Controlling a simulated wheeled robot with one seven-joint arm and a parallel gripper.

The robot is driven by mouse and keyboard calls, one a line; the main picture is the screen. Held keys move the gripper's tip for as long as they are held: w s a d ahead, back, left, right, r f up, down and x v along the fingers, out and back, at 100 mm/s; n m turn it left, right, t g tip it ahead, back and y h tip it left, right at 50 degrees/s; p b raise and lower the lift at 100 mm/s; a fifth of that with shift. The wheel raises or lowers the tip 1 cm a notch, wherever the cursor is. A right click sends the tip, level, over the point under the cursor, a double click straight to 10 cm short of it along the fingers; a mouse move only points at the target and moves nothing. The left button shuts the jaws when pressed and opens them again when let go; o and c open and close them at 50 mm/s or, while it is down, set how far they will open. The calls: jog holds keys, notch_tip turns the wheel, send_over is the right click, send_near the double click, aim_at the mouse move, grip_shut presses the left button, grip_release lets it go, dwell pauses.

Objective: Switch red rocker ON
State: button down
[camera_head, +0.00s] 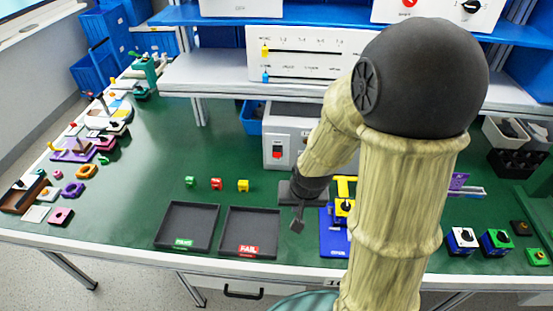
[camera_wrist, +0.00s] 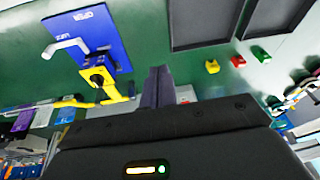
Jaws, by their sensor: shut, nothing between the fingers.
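The red rocker (camera_head: 277,152) sits on the front face of a white box (camera_head: 300,120) at the back of the green table in the head view. Which way the rocker is tipped is too small to tell. My gripper (camera_head: 297,224) is in front of and to the right of the rocker, apart from it, with its fingers pointing down. Its fingers also show in the wrist view (camera_wrist: 157,85), closed together and empty. A pale piece just right of the fingers there is partly hidden and may be the box. My arm covers the box's right side.
Two dark trays (camera_head: 166,240) lie at the table's front, with small green, red and yellow blocks (camera_head: 216,184) behind them. A blue panel with a yellow part (camera_head: 326,248) stands right of my gripper. A shelf (camera_head: 215,84) overhangs the back.

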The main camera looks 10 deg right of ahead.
aim_at(277, 152)
jog(key=w+a+f+m+t+y+b, duration=0.1)
jog(key=w+f+m, duration=0.2)
jog(key=f, duration=0.1)
jog(key=w+a+f+m+t+y+b, duration=0.1)
jog(key=w+f+m+y, duration=0.1)
jog(key=w+f+m, duration=0.1)
jog(key=w+a+f+m+t+y+b, duration=0.1)
jog(key=w+f+m, duration=0.1)
jog(key=w+f, duration=0.3)
jog(key=shift+f+m+t+y+b, duration=0.3)
jog(key=shift+f+m+y, duration=0.1)
jog(key=shift+f, duration=0.1)
jog(key=w+m+t+y+b, duration=0.1)
jog(key=w+m+t, duration=0.1)
jog(key=m, duration=0.1)
jog(key=w+m+t+y, duration=0.1)
jog(key=w+m+t, duration=0.1)
jog(key=w+m, duration=0.1)
jog(key=shift+b, duration=0.4)
jog(key=m+t, duration=0.1)
jog(key=w+d+r+m+t, duration=0.1)
jog(key=m, duration=0.1)
jog(key=w+r+m+t, duration=0.1)
jog(key=shift+w+d+r+y, duration=0.15)
jog(key=shift+d+r+y, duration=0.1)
jog(key=shift+d+y, duration=0.1)
jog(key=shift+b, duration=0.3)
